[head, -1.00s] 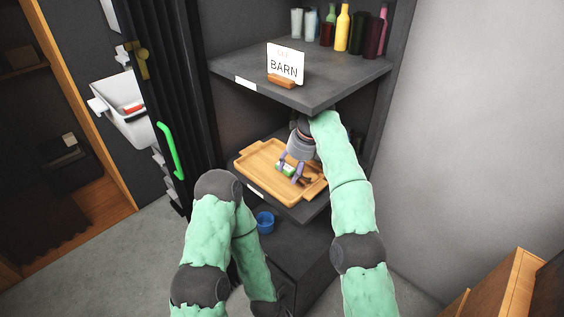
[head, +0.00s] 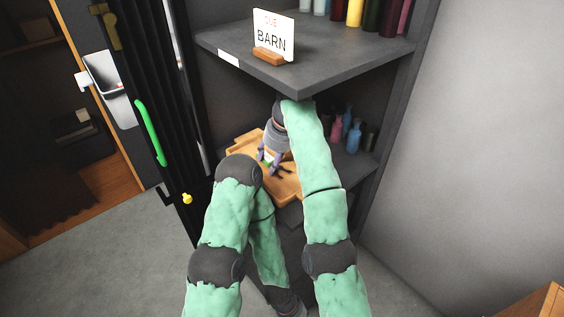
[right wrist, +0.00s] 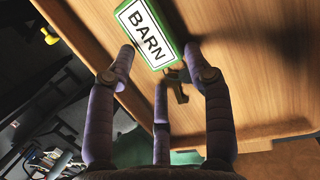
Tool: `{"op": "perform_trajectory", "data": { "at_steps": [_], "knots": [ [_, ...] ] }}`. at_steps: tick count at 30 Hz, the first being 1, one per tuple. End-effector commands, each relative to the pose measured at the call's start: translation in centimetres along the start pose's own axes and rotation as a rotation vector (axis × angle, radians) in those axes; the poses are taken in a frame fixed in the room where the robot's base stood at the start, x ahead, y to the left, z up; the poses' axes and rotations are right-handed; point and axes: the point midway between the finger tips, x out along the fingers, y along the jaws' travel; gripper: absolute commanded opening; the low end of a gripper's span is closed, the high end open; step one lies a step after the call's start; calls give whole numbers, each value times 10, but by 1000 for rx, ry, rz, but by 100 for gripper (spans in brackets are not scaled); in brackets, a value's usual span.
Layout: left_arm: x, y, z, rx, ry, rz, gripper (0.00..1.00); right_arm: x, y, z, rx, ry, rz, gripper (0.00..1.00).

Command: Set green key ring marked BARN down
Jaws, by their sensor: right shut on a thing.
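The green key ring with a white BARN label (right wrist: 147,33) is between the fingers of my right gripper (right wrist: 163,66), with a brass key (right wrist: 178,88) beside the tag. In the head view my right gripper (head: 274,169) reaches into the cabinet over the wooden tray (head: 289,190), and a bit of the green key ring (head: 266,158) shows at its fingers. The gripper is shut on it. The tag is over the tray's bare surface (right wrist: 240,40); I cannot tell if it touches.
A dark upper shelf (head: 300,65) with a BARN sign (head: 273,38) and several bottles is close above my right arm. Small bottles (head: 352,138) stand behind the tray. The open door with a green handle (head: 150,132) is on the left.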

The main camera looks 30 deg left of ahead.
Motion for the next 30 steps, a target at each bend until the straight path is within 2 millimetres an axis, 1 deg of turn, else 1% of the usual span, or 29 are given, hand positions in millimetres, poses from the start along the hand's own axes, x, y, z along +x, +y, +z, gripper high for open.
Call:
{"op": "perform_trajectory", "data": {
  "at_steps": [3,12,13,14,15,16,26,29,30],
  "knots": [
    [1,-1,0,0,1,0,40,0,2,0,0,-3,-1,13],
    [0,0,0,0,1,0,40,1,2,0,1,-2,-1,13],
    [0,0,0,0,1,0,40,2,1,0,1,-2,-1,54],
    [0,0,0,0,1,0,40,1,2,0,1,-2,-1,63],
    [0,0,0,0,1,0,40,1,1,0,1,-2,-1,74],
    [0,0,0,0,1,0,40,1,1,0,1,-2,-1,76],
    [0,0,0,0,1,0,40,1,1,0,1,-2,-1,76],
    [0,0,0,0,1,0,40,-2,2,0,0,-3,-1,76],
    [-3,1,0,0,1,0,40,-5,-2,0,1,-2,-1,76]
  ]
}}
